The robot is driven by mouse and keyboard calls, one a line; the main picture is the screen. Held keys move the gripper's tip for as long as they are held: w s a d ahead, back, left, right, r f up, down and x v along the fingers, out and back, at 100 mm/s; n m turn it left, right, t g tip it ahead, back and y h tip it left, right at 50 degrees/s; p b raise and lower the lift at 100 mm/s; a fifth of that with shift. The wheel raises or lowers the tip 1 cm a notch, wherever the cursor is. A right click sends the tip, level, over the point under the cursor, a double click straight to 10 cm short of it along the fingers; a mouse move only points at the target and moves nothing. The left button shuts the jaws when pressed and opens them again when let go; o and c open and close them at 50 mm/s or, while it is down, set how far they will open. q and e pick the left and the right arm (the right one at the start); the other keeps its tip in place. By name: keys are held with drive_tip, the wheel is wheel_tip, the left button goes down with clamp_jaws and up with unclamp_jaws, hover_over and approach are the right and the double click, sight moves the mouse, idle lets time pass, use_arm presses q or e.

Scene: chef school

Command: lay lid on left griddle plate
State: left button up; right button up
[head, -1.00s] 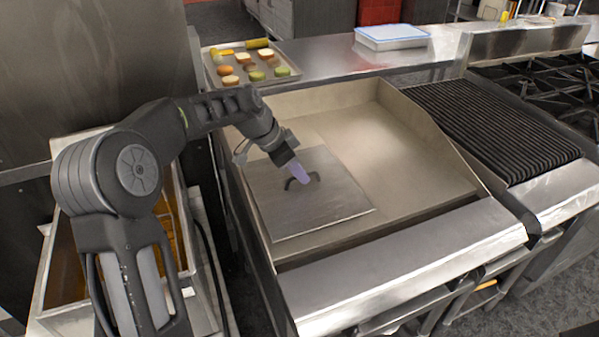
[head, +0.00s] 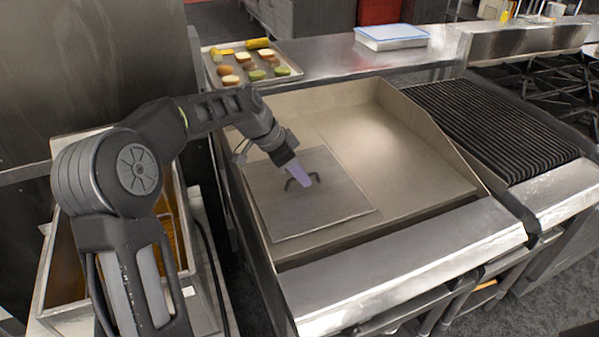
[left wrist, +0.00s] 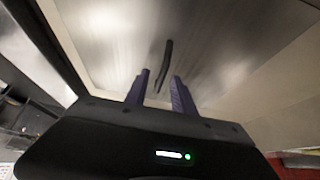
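The lid (head: 335,203), a flat square grey metal plate with a dark arched handle (head: 290,184), lies on the left part of the griddle (head: 400,150). It looks flat, its near edge close to the griddle's front. My left gripper (head: 305,182) points down at the handle from the upper left. In the left wrist view its two purple fingers (left wrist: 161,76) stand apart, with the handle (left wrist: 165,65) at and just beyond the gap between the tips. I see no finger closed on it. The griddle surface under the lid is hidden. My right gripper is out of view.
Raised walls border the griddle. A tray of food pieces (head: 215,76) and a blue-rimmed container (head: 391,37) sit on the counter behind. A ribbed grill (head: 490,125) adjoins on the right. The griddle's right half is bare.

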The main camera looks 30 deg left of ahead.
use_arm(q)
drive_tip(key=v, duration=1.2)
drive_tip(key=shift+r, duration=0.1)
